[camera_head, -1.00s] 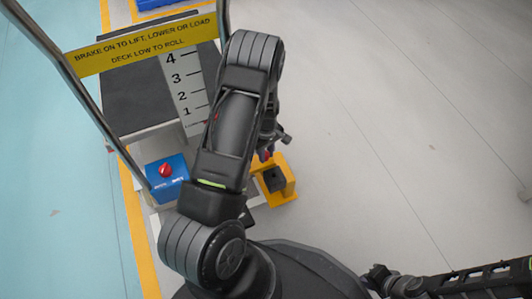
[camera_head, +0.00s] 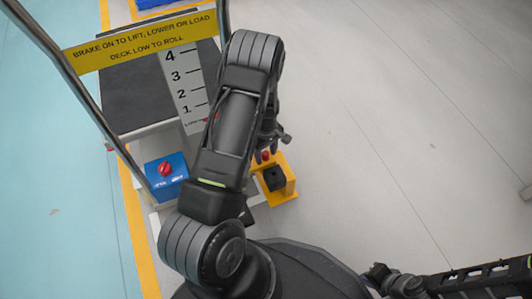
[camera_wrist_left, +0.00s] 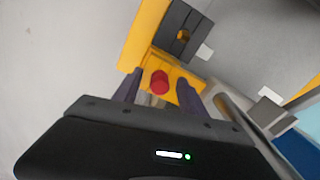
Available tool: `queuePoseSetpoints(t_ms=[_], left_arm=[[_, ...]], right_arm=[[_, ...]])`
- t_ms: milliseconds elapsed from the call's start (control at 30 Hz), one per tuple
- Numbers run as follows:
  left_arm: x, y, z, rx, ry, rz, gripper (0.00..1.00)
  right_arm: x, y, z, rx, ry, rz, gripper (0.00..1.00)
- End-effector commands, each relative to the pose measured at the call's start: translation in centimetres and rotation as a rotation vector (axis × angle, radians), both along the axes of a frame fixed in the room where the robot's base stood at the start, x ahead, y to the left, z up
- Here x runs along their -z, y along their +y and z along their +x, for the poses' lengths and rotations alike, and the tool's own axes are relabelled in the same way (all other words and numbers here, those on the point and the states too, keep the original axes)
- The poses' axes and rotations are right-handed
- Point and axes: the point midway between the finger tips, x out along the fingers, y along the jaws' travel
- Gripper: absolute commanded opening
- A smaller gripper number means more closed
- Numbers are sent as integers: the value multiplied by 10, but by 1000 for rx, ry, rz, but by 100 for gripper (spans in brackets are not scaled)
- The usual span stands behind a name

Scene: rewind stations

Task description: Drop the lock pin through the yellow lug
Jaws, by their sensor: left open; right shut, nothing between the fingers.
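The yellow lug (camera_head: 290,181) stands at the cart's near right corner, beside a dark block (camera_head: 274,178). In the left wrist view the yellow lug (camera_wrist_left: 143,38) is beyond the fingers, and the dark block (camera_wrist_left: 180,32) has a round hole. The lock pin's red knob (camera_head: 265,155) shows at the lug's far end; it also shows in the left wrist view (camera_wrist_left: 159,82). My left gripper (camera_wrist_left: 158,80) is open, with a finger on each side of the red knob. The pin's shank is hidden. My right gripper (camera_head: 374,274) is shut and empty at the bottom right.
The cart has a dark deck (camera_head: 143,85), a yellow warning sign (camera_head: 140,42), a height scale (camera_head: 186,88) and metal rails. A blue box with a red knob (camera_head: 166,178) sits left of my left arm. The floor on the right is clear.

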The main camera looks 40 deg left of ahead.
Motion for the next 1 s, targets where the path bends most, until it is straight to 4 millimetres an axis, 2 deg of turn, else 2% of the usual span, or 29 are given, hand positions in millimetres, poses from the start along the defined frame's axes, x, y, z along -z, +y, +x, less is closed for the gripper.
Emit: queuePoseSetpoints(t_ms=[67,300,500,1000], left_arm=[[-3,0,0,0,-1,1,49],[-49,0,1,1,-2,1,49],[-74,0,0,1,-1,1,49],[-78,0,0,0,0,0,49]], right_arm=[[1,1,6,6,-14,-3,0],[-23,1,2,2,-5,-1,0],[-35,0,0,-1,1,0,0],[-35,0,-1,-2,3,1,0]])
